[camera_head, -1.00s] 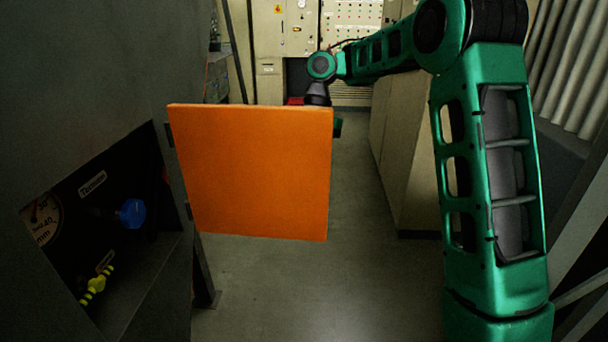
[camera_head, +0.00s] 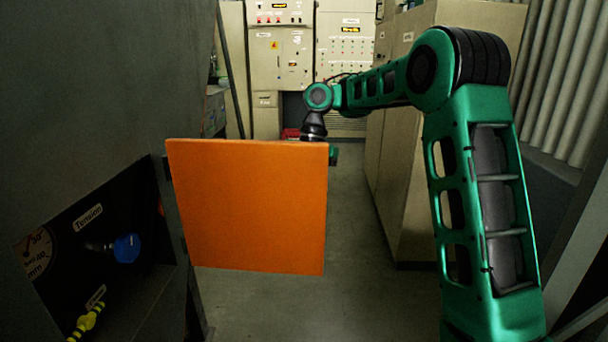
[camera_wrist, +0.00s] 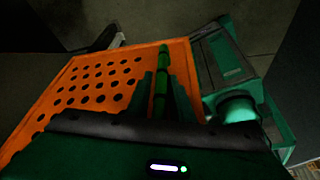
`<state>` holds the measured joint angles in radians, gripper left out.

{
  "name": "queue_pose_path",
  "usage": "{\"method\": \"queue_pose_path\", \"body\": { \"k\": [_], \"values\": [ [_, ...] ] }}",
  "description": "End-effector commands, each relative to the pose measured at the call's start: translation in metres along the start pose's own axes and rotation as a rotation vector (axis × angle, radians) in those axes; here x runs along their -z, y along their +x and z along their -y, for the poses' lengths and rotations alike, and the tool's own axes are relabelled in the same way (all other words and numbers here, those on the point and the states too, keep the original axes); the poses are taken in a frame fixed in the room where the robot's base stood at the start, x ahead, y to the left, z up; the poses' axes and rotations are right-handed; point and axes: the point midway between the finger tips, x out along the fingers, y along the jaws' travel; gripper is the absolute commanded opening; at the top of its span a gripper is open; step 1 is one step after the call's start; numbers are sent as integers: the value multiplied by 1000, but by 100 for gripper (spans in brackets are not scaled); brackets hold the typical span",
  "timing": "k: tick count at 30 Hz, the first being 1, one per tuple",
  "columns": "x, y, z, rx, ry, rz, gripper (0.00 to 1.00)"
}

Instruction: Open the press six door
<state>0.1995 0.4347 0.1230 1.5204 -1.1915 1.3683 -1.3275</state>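The orange door (camera_head: 247,207) of the press stands swung out from the dark press wall, its plain face toward the head camera. In the wrist view its other face (camera_wrist: 95,85) shows rows of round holes. A green bar-like handle (camera_wrist: 160,75) runs along the door near its edge. My gripper (camera_wrist: 165,98) has one dark green finger on each side of this handle, close against it. In the head view my gripper is mostly hidden behind the door's top right corner. The open bay beside the door shows a gauge (camera_head: 38,250) and a blue knob (camera_head: 126,248).
A yellow-and-black handle (camera_head: 88,320) sits low in the bay. Beige cabinets (camera_head: 408,150) stand right of the door, with control panels (camera_head: 283,55) at the back. Grey floor (camera_head: 355,235) is clear between door and cabinets.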

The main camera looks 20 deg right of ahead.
Motion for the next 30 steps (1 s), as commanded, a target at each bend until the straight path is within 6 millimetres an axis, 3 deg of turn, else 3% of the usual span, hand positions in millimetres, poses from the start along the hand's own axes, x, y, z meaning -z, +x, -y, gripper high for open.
{"method": "queue_pose_path", "body": {
  "k": [5, 30],
  "values": [
    [-3, -18, 1, -8, 1, 4, 20],
    [-2, -70, 0, -7, 0, 2, 20]
  ]
}}
